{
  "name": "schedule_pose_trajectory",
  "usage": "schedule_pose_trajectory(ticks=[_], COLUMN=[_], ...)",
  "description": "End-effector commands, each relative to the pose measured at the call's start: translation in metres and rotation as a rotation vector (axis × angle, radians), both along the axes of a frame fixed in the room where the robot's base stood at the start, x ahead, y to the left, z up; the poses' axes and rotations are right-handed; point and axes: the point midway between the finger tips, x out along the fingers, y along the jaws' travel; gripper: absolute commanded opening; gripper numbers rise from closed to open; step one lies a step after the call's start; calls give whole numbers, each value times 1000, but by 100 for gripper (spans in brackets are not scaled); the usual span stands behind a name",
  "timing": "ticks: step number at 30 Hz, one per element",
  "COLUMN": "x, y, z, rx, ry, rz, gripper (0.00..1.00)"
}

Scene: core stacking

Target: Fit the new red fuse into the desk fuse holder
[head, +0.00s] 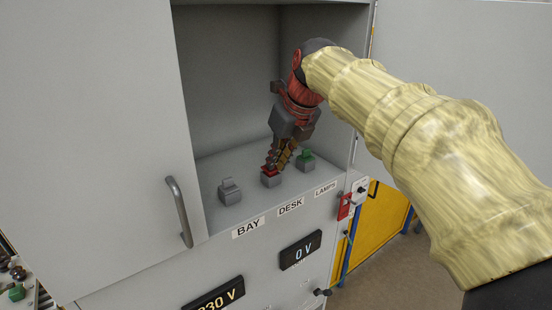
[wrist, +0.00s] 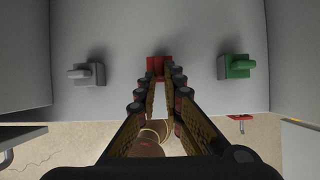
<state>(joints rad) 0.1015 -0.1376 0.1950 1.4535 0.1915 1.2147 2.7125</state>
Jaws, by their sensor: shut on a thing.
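My gripper (head: 274,165) reaches down into the open cabinet and is shut on the red fuse (head: 269,173) above the DESK label. The red fuse also shows between the fingertips in the wrist view (wrist: 158,66). The grey desk fuse holder (head: 271,182) is directly under the fuse. The fuse appears to be at or in the holder, but I cannot tell whether it is fully seated. The fingers hide part of the fuse, and the holder is mostly hidden in the wrist view.
A grey holder (head: 230,191) stands left, above BAY. A green fuse (head: 305,154) sits in the LAMPS holder at right. The cabinet door (head: 95,130) with its handle stands open at left. A red tag-like piece (head: 345,207) is on the front.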

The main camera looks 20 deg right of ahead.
Motion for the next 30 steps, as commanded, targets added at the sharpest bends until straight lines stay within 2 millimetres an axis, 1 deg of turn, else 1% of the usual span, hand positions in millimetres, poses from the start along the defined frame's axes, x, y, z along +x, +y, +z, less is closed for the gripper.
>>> schedule_pose_trajectory(ticks=[10,11,21,22,30], x=[0,0,0,0,0], y=[0,0,0,0,0], z=[-9,-9,-8,-8,-8], rx=[0,0,0,0,0], ry=[0,0,0,0,0], rz=[0,0,0,0,0], gripper=[0,9,29,30,30])
